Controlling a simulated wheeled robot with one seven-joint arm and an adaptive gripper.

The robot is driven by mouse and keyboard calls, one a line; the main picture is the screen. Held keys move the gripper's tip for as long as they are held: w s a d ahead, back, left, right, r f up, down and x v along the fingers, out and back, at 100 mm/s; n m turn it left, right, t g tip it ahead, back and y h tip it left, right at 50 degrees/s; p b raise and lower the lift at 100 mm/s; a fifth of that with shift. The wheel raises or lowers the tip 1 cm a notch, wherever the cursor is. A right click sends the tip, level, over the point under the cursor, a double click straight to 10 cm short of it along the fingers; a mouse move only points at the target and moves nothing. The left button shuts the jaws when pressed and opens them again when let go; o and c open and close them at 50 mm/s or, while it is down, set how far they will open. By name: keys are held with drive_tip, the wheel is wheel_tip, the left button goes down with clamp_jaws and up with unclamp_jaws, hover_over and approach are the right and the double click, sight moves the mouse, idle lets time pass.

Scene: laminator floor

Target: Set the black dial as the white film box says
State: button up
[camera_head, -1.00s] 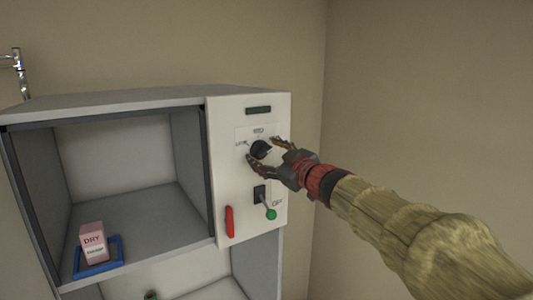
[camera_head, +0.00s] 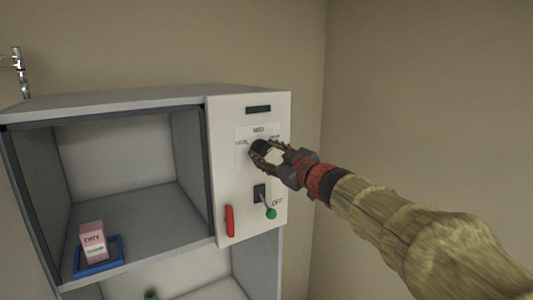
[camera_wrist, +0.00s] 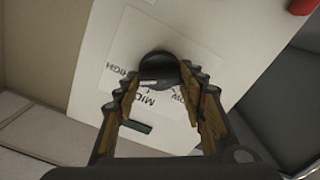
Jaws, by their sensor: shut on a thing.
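The black dial (camera_head: 258,146) is on the upper part of the white control panel; it also shows in the wrist view (camera_wrist: 157,63). A printed label with words around the dial reads HIGH and what looks like MID in the wrist view; a third word is partly hidden. My gripper (camera_head: 264,153) is shut on the dial, with its fingers (camera_wrist: 158,84) on both sides of it. I cannot make out the dial's setting. A pinkish box (camera_head: 92,229) marked DRY, with a small white label too small to read, stands at the lower left. I see no plainly white box.
The pinkish box stands in a blue tray (camera_head: 121,257) inside the open grey cabinet. A dark display (camera_head: 258,110) is above. Free room lies right of the panel.

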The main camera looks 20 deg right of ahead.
drive_tip(key=shift+n, duration=0.3)
drive_tip(key=n+b, duration=0.1)
drive_tip(key=n, duration=0.1)
drive_tip(key=n+b, duration=0.1)
drive_tip(key=n, duration=0.2)
drive_tip(key=shift+a+f+b, duration=0.1)
drive_tip(key=shift+f+b, duration=0.1)
drive_tip(key=shift+b, duration=0.2)
drive_tip(key=n+b, duration=0.2)
drive_tip(key=n, duration=0.4)
drive_tip(key=shift+b, duration=0.4)
drive_tip(key=o, duration=1.2)
drive_tip(key=shift+c, duration=0.2)
drive_tip(key=shift+s, duration=0.1)
